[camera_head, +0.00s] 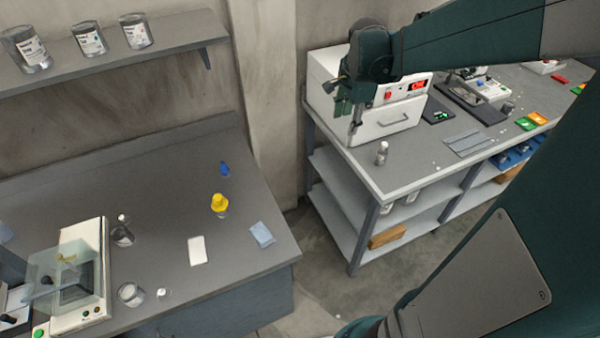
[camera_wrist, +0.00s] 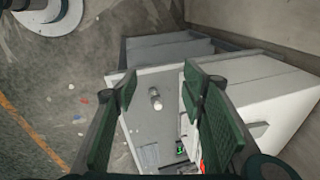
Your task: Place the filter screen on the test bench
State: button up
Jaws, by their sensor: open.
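My gripper (camera_head: 350,97) is open and empty, in front of the white oven-like box at the back left of the right-hand bench (camera_head: 400,172). In the wrist view my gripper (camera_wrist: 160,86) has its green fingers spread wide, with the bench top below and nothing between them. Flat grey rectangular pieces (camera_head: 468,142) lie on that bench near its front edge, apart from my gripper; they also show in the wrist view (camera_wrist: 149,156). I cannot tell whether they are the filter screen. No other clear filter screen shows. I cannot tell which bench is the test bench.
The white box (camera_head: 384,120) and a small bottle (camera_head: 382,153) stand on the right-hand bench. A wall shelf (camera_head: 180,40) carries several cans. Open floor lies between the benches.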

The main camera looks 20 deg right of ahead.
jog(key=s+a+r+n+t, duration=0.2)
jog(key=s+a+n, duration=0.7)
jog(key=a, duration=0.3)
jog(key=s+a+r+n+t+y, duration=0.1)
jog(key=s+a+r+n+t, duration=0.1)
jog(key=s+a+n, duration=0.6)
jog(key=a+n, duration=0.2)
jog(key=a, duration=0.2)
jog(key=shift+s+a+t, duration=0.2)
jog(key=shift+s+t, duration=0.1)
jog(key=shift+s, duration=0.05)
